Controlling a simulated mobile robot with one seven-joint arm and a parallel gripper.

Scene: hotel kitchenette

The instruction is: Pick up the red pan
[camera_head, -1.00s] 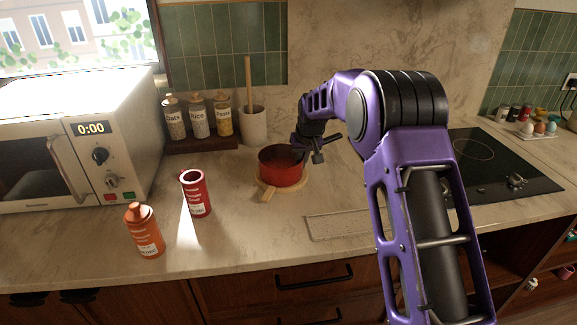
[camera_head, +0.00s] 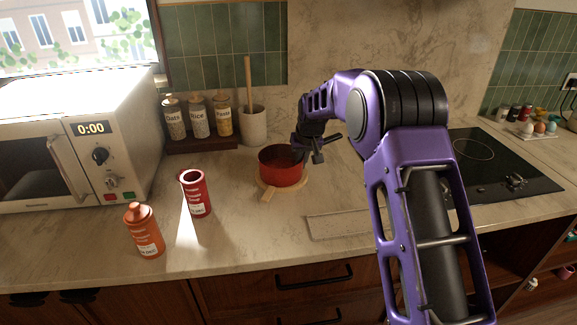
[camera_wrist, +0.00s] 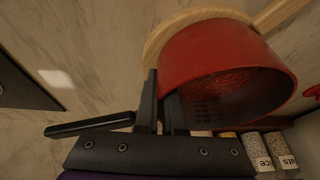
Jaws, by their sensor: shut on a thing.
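The red pan (camera_head: 281,170) sits on a round wooden board (camera_head: 267,194) on the counter, in the middle of the head view. In the wrist view the pan (camera_wrist: 215,58) fills the upper right, its open top facing the camera. My gripper (camera_head: 305,147) is at the right side of the pan. In the wrist view my gripper (camera_wrist: 161,100) has its two dark fingers close together at the pan's near wall, with one finger on each side of it. It is shut on the pan. A dark handle (camera_wrist: 90,125) sticks out to the left there.
A red canister (camera_head: 197,195) and an orange bottle (camera_head: 144,232) stand left of the pan. Jars (camera_head: 198,118) and a utensil crock (camera_head: 253,127) stand behind. A microwave (camera_head: 70,140) is at far left. A black cooktop (camera_head: 490,165) lies right. The counter in front is mostly clear.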

